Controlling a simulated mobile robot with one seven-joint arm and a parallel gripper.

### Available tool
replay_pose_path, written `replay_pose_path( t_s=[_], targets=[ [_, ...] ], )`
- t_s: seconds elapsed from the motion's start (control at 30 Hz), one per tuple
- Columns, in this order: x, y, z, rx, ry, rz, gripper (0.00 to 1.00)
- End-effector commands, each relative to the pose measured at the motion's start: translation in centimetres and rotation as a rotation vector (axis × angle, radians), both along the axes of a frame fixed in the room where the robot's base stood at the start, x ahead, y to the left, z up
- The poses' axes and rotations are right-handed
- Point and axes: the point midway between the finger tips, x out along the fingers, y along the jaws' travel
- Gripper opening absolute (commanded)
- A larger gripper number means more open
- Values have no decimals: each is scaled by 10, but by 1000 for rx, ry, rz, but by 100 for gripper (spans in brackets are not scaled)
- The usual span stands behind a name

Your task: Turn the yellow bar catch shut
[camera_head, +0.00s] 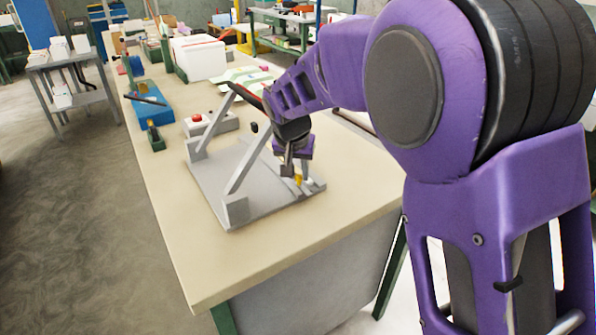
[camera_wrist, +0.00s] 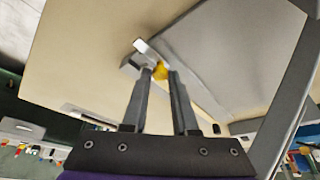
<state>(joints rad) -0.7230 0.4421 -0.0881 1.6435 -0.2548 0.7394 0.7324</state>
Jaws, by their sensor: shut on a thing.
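The yellow bar catch (camera_head: 298,180) is a small yellow piece at the near right edge of the grey press base (camera_head: 270,196). In the wrist view the yellow catch (camera_wrist: 160,71) shows between the fingertips, next to a pale metal block (camera_wrist: 143,48). My gripper (camera_head: 290,171) reaches down over that edge of the press. In the wrist view my gripper (camera_wrist: 160,76) has its fingers closed on the catch, and they hide part of it. The exact angle of the catch is hard to tell.
The press has slanted grey bars (camera_head: 250,163) rising beside my gripper. A box with a red button (camera_head: 197,118) stands behind it on the beige table (camera_head: 190,255). A blue fixture (camera_head: 150,104) and a white bin (camera_head: 199,58) lie farther back. The near table end is clear.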

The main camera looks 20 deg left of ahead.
Motion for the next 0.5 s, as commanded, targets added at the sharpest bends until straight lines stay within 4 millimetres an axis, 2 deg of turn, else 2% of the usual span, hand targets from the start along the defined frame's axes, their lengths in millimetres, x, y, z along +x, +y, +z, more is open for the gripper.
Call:
replay_pose_path(
  t_s=[0.27,0.5],
  targets=[
    [0,0,0,-1,1,6,0],
    [0,-2,1,1,1,81,0]
  ],
)
